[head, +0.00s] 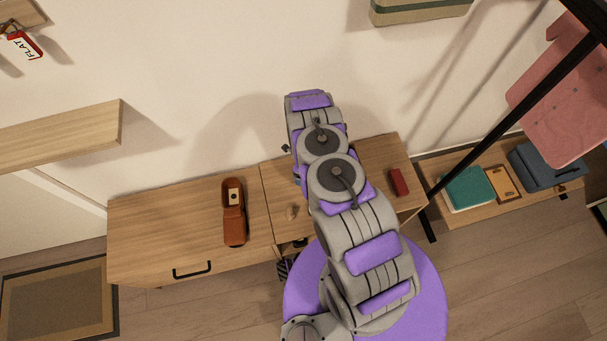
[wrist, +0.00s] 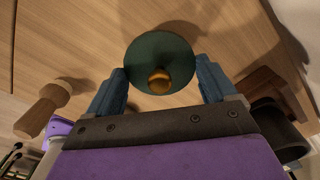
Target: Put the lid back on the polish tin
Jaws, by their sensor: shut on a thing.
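In the wrist view, my gripper (wrist: 161,72) has its two blue-grey fingers on either side of a round dark green lid (wrist: 152,50) with a brass knob. It is shut on the lid, above the wooden surface. I cannot make out a polish tin separately; the lid or my gripper may hide it.
A wooden cabinet top (head: 160,225) carries an orange-brown holder (head: 234,212), a small wooden peg-like piece (head: 292,212) and a red block (head: 399,182). The wooden piece also shows in the wrist view (wrist: 45,108). The cabinet top's left part is clear. A wall stands behind.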

